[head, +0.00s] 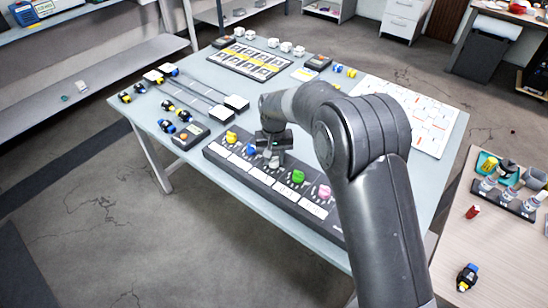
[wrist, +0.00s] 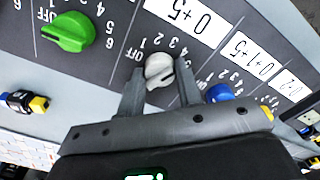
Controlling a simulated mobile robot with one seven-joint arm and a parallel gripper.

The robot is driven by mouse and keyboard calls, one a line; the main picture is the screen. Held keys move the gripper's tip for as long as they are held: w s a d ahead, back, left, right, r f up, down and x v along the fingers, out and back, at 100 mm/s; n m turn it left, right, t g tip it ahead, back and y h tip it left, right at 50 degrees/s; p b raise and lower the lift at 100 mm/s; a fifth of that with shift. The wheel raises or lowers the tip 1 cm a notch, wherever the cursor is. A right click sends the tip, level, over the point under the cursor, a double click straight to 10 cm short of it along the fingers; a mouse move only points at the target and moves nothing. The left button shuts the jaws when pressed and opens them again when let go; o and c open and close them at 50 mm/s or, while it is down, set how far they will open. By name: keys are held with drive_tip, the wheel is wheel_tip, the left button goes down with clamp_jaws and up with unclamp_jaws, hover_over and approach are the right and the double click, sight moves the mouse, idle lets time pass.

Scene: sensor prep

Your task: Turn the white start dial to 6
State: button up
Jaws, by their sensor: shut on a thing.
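The white start dial (wrist: 159,71) sits on a dark control panel (head: 213,151). In the wrist view it lies between the two fingers of my gripper (wrist: 158,66), which is shut on it. In the head view my gripper (head: 273,147) is over the middle of the panel and reaches down to the white dial (head: 272,162). Printed marks OFF and 1 to 5 show around the dial; the 6 mark is hidden near a finger. I cannot tell exactly which mark the dial points to.
A green dial (head: 298,177) and a pink dial (head: 324,192) are on one side of the white dial. A blue dial (head: 249,150) and a yellow dial (head: 231,138) are on the other. White labels run along the panel. Sensors and a tray (head: 250,62) lie farther back.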

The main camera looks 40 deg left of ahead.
drive_tip(key=m, duration=0.6)
drive_tip(key=shift+r+m, duration=0.1)
drive_tip(key=shift+m, duration=0.2)
drive_tip(key=m, duration=0.5)
drive_tip(key=shift+m, duration=0.4)
drive_tip(key=o, duration=1)
wheel_tip(320, 180, up, 11)
drive_tip(key=shift+f, duration=0.15)
idle(0.3)
